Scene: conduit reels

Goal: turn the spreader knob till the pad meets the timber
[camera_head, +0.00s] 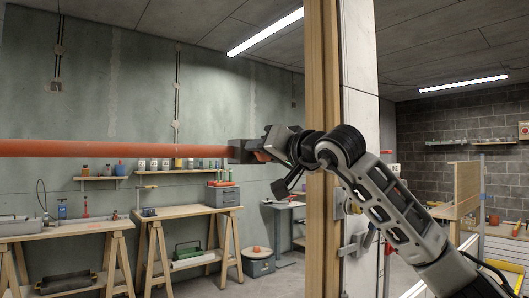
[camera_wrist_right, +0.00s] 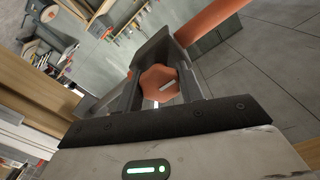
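The spreader is a long orange-red bar (camera_head: 120,150) that comes in level from the left and ends in a dark grey head (camera_head: 240,151). In the head view my right gripper (camera_head: 266,150) is at the bar's end. The timber (camera_head: 322,60) is an upright post just to the right. The pad and its gap to the timber are hidden behind my gripper. My left gripper is out of view.
A pale column (camera_head: 360,70) stands against the timber. Trestle workbenches (camera_head: 195,210) with tools and shelves line the left wall. A wooden partition (camera_head: 466,190) and another bench are at the right.

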